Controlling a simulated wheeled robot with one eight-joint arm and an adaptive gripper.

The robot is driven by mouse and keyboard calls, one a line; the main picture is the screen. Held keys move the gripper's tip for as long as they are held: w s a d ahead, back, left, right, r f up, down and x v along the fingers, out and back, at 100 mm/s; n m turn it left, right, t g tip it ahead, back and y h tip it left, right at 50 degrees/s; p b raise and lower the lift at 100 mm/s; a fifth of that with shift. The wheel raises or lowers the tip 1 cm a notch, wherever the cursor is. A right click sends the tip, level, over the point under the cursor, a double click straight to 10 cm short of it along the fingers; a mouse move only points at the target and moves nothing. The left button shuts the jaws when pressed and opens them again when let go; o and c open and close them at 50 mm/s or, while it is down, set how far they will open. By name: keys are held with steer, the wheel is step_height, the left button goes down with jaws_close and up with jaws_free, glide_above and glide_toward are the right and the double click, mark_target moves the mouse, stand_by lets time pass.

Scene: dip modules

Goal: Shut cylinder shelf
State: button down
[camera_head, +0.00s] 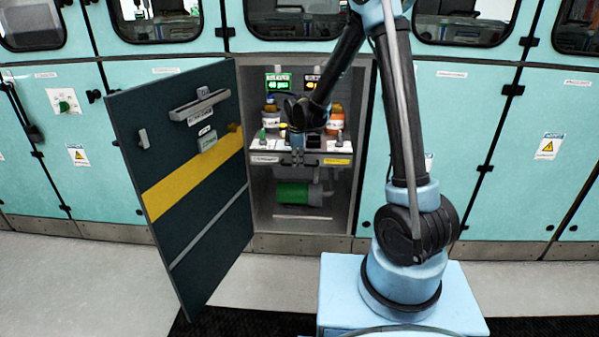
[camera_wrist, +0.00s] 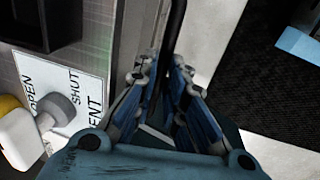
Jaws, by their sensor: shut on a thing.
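The cylinder shelf (camera_head: 265,158) is in the open cabinet in the head view, with a white label and a yellow label on its front edge. Small bottles with orange parts (camera_head: 336,120) stand above it at the left and right. My gripper (camera_head: 297,158) is at the middle of the shelf's front edge, pointing down. In the wrist view its fingers (camera_wrist: 164,100) are shut around a thin dark bar (camera_wrist: 178,22), which looks like the shelf handle. The fingers hide most of the grip. How far out the shelf stands is hard to tell.
The dark cabinet door (camera_head: 190,215) with a yellow stripe stands wide open on the left. A green cylinder (camera_head: 292,194) lies below the shelf. A grey knob (camera_wrist: 58,112) on a panel marked OPEN, SHUT and VENT is left of my fingers. Free floor lies in front.

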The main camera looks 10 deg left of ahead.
steer(key=w, duration=1.7)
steer(key=shift+a, duration=0.3)
steer(key=shift+w, duration=0.1)
steer(key=c, duration=1.7)
jaws_free()
steer(key=shift+o, duration=0.2)
steer(key=shift+s+r, duration=0.25)
steer(key=shift+r, duration=0.95)
steer(key=shift+s+r, duration=0.2)
steer(key=shift+r, duration=1.05)
steer(key=shift+s+r, duration=0.25)
steer(key=shift+r, duration=0.95)
steer(key=shift+s, duration=0.15)
